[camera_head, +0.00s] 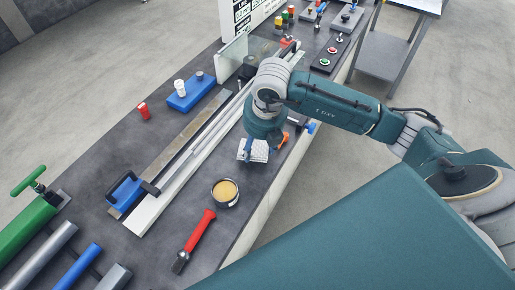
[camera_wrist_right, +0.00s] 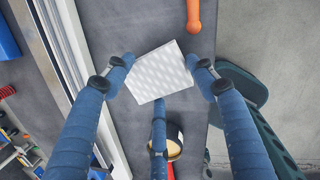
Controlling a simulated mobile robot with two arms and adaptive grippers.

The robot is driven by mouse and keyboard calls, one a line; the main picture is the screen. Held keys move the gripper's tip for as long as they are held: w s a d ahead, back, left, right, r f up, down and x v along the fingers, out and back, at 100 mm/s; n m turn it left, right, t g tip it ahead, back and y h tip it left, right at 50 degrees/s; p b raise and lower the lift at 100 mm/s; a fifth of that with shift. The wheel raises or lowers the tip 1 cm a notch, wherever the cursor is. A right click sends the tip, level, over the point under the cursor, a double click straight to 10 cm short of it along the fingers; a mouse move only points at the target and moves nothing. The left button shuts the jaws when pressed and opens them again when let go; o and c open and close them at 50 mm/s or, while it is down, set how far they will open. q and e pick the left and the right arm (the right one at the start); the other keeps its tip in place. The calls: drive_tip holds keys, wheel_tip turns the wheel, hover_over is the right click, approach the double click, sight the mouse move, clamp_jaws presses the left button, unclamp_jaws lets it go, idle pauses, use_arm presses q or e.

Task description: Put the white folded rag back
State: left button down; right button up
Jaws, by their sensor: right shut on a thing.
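The white folded rag (camera_head: 258,152) has a grey pattern and is in the fingers of my right gripper (camera_head: 262,146), over the dark bench top near its right edge. In the right wrist view the rag (camera_wrist_right: 158,78) lies slightly turned between the blue fingers of my right gripper (camera_wrist_right: 160,72). Two fingers are at its left and right sides and a third is at its lower edge. I cannot tell whether the rag touches the bench. My left gripper is not in view.
A round tin (camera_head: 226,194) with yellowish contents and a red-handled tool (camera_head: 199,235) lie nearer on the bench. An orange tool (camera_wrist_right: 193,14) is just beyond the rag. A long white rail (camera_head: 165,205) runs along its left. Bare bench shows between rail and tin.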

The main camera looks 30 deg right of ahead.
wheel_tip(320, 180, down, 2)
drive_tip(key=shift+f, duration=0.3)
drive_tip(key=shift+f, duration=0.1)
drive_tip(key=o, duration=0.8)
drive_tip(key=shift+f, duration=0.1)
drive_tip(key=shift+c, duration=0.2)
drive_tip(key=o, duration=0.4)
drive_tip(key=shift+o, duration=0.2)
drive_tip(key=shift+r, duration=0.2)
